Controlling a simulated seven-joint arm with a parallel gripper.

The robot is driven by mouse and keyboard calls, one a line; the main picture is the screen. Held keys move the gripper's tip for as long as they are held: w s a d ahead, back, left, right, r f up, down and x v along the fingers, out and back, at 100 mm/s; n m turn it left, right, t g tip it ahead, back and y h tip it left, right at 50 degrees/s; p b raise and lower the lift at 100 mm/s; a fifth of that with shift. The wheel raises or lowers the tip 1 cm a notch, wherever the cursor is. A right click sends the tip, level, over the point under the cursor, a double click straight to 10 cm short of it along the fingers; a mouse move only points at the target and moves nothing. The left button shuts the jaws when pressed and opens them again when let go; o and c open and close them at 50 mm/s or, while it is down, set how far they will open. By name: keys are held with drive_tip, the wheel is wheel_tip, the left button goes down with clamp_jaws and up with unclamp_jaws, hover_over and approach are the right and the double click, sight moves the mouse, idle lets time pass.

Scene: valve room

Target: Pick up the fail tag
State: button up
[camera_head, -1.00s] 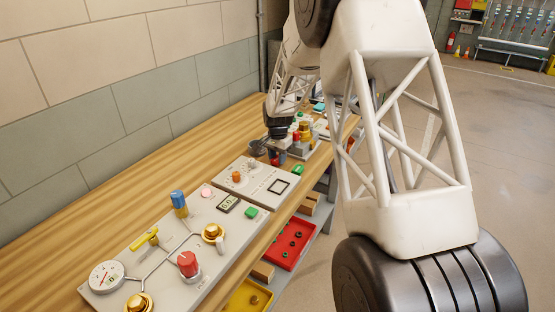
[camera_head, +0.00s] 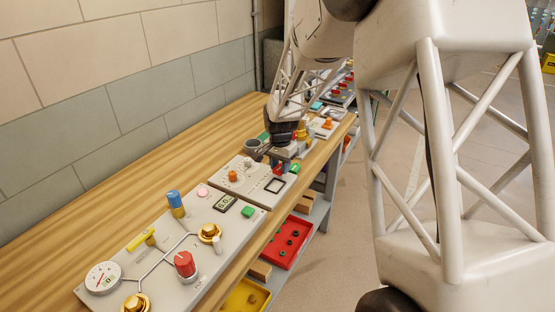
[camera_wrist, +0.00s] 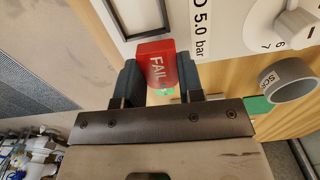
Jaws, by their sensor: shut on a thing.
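The fail tag (camera_wrist: 157,66) is a red block with white "FAIL" lettering, seen in the wrist view. My gripper (camera_wrist: 160,80) is shut on it, with one dark finger pad on each side. The tag is beside the edge of a white panel marked "5.0 bar" (camera_wrist: 240,30). I cannot tell whether the tag still touches the surface below.
A grey cup (camera_wrist: 288,80) with a label stands to the right in the wrist view. The wooden bench (camera_head: 120,190) carries a near valve panel (camera_head: 150,250) with knobs and a gauge. Red (camera_head: 287,242) and yellow (camera_head: 245,298) trays sit below its front edge.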

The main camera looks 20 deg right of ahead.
drive_tip(key=shift+s+a+r, duration=0.1)
drive_tip(key=shift+s+r, duration=0.05)
drive_tip(key=shift+s, duration=1.1)
drive_tip(key=shift+s+a+r, duration=0.1)
drive_tip(key=shift+s, duration=1.1)
wheel_tip(320, 180, up, 6)
drive_tip(key=a, duration=0.2)
drive_tip(key=shift+w+a+n, duration=0.25)
drive_tip(key=shift+a+n, duration=0.05)
drive_tip(key=shift+f, duration=0.2)
hover_over(275, 187)
drive_tip(key=shift+w+f, duration=0.1)
drive_tip(key=shift+f, duration=2.95)
drive_tip(key=shift+f, duration=1.1)
idle(0.4)
